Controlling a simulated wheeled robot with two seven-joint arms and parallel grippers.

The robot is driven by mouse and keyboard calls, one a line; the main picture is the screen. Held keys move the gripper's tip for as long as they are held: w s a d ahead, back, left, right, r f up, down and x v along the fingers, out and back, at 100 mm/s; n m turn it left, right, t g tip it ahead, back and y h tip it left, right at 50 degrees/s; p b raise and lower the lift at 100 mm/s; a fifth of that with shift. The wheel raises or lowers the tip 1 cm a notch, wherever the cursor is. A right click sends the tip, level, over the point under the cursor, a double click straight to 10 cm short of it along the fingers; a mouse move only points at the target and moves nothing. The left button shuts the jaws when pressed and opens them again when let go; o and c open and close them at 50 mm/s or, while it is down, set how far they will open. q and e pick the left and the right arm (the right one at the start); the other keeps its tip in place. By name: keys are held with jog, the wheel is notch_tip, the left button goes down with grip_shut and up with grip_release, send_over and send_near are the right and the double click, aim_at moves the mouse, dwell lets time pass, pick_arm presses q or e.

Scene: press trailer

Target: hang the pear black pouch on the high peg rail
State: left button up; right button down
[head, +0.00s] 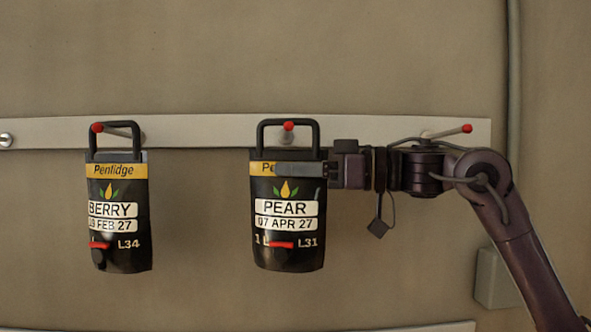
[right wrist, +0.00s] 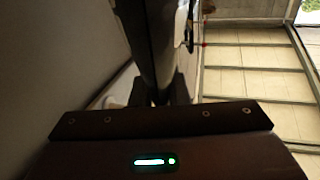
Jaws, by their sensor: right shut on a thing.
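The pear black pouch (head: 289,236) is upright in the middle of the head view, with a yellow band, a PEAR label and a black loop handle. My right gripper (head: 290,169) comes in from the right and is shut on its upper part, just below the handle. The high peg rail (head: 214,130) runs behind it. A red-tipped peg (head: 288,126) shows inside the handle's loop, just under its top bar; I cannot tell whether the handle rests on it. In the right wrist view the pouch (right wrist: 157,35) is a dark shape between the fingers. My left gripper is out of view.
A berry black pouch (head: 120,240) hangs from a red-tipped peg to the left, with a clear gap between the pouches. A bare peg (head: 455,131) sticks out at the rail's right end. A lower rail (head: 440,328) shows at the bottom edge. A conduit (head: 514,80) runs down the wall at right.

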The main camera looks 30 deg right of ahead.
jog(key=c, duration=1.3)
grip_release()
jog(key=shift+s+r, duration=0.15)
jog(key=shift+r, duration=0.05)
jog(key=shift+f, duration=0.3)
jog(key=shift+s+d+b, duration=0.1)
jog(key=shift+d+b, duration=0.25)
jog(key=v, duration=0.2)
jog(key=b+v, duration=0.1)
jog(key=v, duration=0.1)
jog(key=b+v, duration=0.1)
jog(key=v, duration=0.2)
jog(key=shift+s+r, duration=0.15)
jog(key=shift+r, duration=0.1)
jog(key=shift+a, duration=0.1)
